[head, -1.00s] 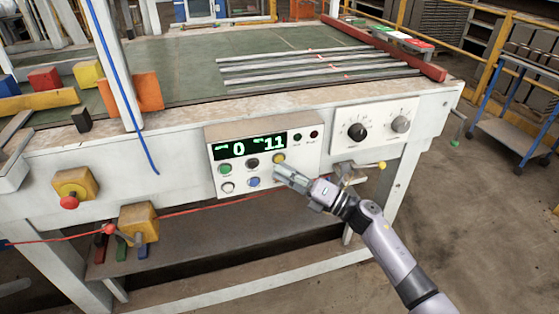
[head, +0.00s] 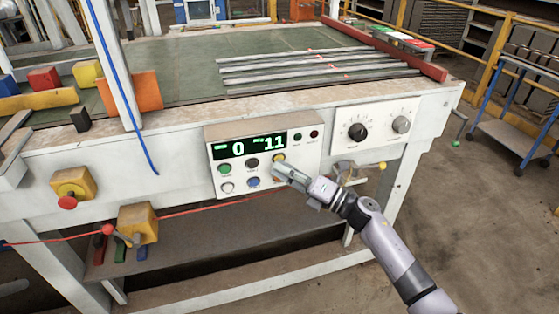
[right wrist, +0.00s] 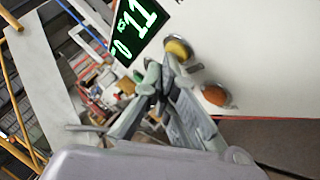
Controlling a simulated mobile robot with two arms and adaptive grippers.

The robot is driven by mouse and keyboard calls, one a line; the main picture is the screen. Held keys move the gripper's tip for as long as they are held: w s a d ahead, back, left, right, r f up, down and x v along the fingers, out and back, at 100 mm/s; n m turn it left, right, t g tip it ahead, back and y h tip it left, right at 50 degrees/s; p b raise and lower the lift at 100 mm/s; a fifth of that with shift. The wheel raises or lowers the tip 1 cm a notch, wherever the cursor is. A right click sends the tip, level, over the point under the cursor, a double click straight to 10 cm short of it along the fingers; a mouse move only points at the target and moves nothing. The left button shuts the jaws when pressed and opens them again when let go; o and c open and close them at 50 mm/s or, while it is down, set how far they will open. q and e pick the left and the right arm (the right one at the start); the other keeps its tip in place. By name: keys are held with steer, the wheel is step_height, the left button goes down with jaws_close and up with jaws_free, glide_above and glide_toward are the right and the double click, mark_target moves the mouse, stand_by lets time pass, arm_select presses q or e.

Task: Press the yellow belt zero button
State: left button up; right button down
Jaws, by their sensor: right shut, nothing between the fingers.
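The yellow button (head: 279,158) is at the upper right of the button group on the white control panel (head: 312,150). It also shows in the right wrist view (right wrist: 178,50), beside the fingertips. My right gripper (head: 277,170) is shut and empty, its tips just below the yellow button in the head view. In the right wrist view the closed fingertips (right wrist: 160,70) lie just left of and below the button. I cannot tell whether they touch it. The display (head: 248,147) reads 0 and 11 in green. My left gripper is out of view.
Green (head: 225,169), black (head: 252,163), white (head: 227,187) and blue (head: 253,182) buttons are close by. An orange button (right wrist: 215,95) is below the yellow one. A dial box (head: 376,128) is to the right, and a red cord (head: 190,212) runs below.

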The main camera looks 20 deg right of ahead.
steer(key=shift+w, duration=0.1)
stand_by(0.4)
steer(key=shift+s, duration=0.8)
steer(key=shift+p, duration=0.3)
steer(key=s+p, duration=0.1)
steer(key=s, duration=0.4)
steer(key=shift+d, duration=0.15)
